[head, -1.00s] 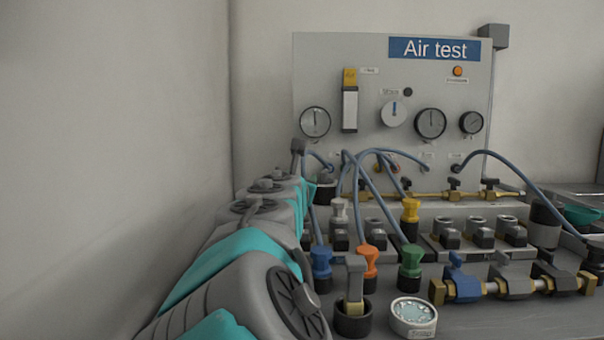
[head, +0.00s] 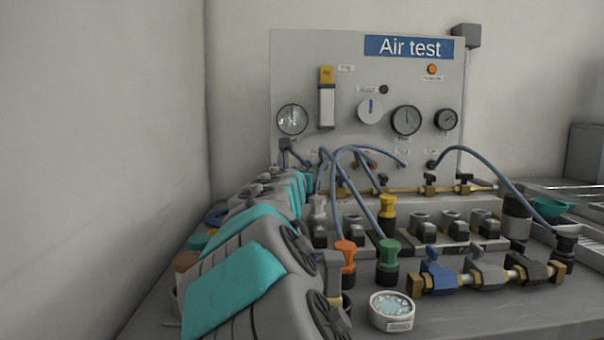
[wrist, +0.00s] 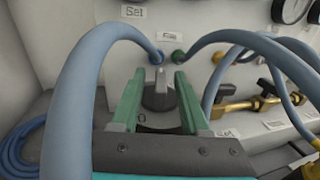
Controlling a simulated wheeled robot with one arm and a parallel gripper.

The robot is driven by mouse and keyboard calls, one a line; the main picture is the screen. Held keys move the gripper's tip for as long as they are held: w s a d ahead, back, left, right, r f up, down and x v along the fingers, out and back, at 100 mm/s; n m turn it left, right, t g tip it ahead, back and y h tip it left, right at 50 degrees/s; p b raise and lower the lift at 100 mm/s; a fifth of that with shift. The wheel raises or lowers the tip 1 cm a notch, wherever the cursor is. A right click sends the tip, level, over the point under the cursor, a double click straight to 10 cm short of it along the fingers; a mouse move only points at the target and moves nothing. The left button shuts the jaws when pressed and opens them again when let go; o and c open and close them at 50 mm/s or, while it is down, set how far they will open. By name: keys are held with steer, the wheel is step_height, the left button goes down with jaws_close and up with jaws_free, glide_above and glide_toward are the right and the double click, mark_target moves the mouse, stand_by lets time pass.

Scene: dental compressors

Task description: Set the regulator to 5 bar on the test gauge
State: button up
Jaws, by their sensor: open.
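In the wrist view my gripper (wrist: 160,72) is open, its two green fingers on either side of a dark grey knob (wrist: 158,95) low on the panel. I cannot tell whether they touch it. The label above the knob is hard to read, so I cannot confirm it is the regulator. The head view shows a left gauge (head: 292,119), a larger middle gauge (head: 405,120) and a small right gauge (head: 446,119) on the panel. Which one is the test gauge, and their readings, are too small to tell. My arm hides the knob area there.
Blue hoses (wrist: 72,100) loop close beside and over my fingers. Brass valves (head: 430,188) run along the panel's foot. Orange (head: 345,255) and green (head: 389,258) fittings and a loose round gauge (head: 391,310) stand near my arm.

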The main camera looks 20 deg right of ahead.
jaws_close()
stand_by(0.4)
